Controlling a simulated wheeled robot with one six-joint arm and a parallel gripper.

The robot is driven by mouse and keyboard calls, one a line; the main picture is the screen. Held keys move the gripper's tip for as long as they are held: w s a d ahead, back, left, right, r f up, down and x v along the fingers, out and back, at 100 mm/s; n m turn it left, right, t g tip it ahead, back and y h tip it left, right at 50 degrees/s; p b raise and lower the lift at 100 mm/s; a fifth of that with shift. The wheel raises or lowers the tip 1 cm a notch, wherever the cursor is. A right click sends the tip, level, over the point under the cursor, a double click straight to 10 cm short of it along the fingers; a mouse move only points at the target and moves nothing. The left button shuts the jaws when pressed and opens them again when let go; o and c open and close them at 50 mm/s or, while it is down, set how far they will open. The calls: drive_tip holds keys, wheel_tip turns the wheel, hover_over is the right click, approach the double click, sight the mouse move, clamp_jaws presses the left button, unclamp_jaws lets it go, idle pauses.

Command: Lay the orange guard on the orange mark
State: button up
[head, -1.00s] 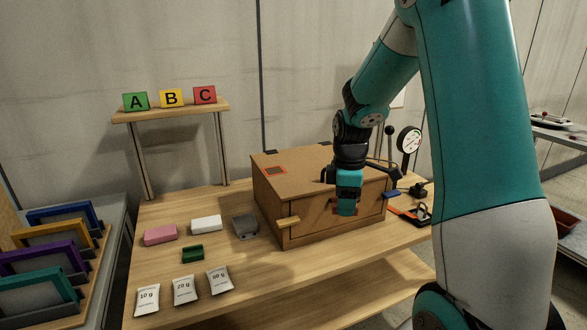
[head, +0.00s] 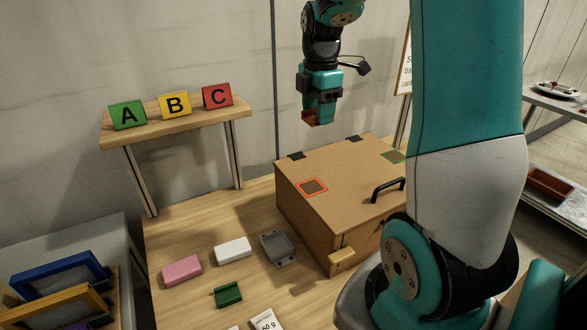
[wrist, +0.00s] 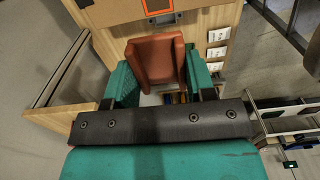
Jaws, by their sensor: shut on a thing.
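The orange guard (head: 309,118) is a reddish-orange, channel-shaped piece. My gripper (head: 319,112) is shut on it and holds it in the air above the back of the wooden box. In the wrist view the guard (wrist: 156,60) sits between the two teal fingers, its walls along the finger sides. The orange mark (head: 313,187) is a square outline with a dark centre on the left of the box top, and it is bare. The mark also shows at the top edge of the wrist view (wrist: 159,12), apart from the guard.
The box (head: 352,190) has a black handle (head: 387,190) and a green mark (head: 394,156) on top. Pink (head: 182,270), white (head: 233,250), grey (head: 277,249) and green (head: 228,294) blocks lie left of it. A shelf (head: 178,130) with A, B, C signs stands behind.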

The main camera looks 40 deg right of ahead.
sight(312, 187)
drive_tip(key=shift+w+r, duration=0.15)
drive_tip(key=shift+w, duration=0.2)
wheel_tip(312, 187, down, 20)
drive_tip(key=shift+r+p, duration=0.1)
drive_tip(key=shift+p, duration=1.15)
drive_tip(key=o, duration=0.9)
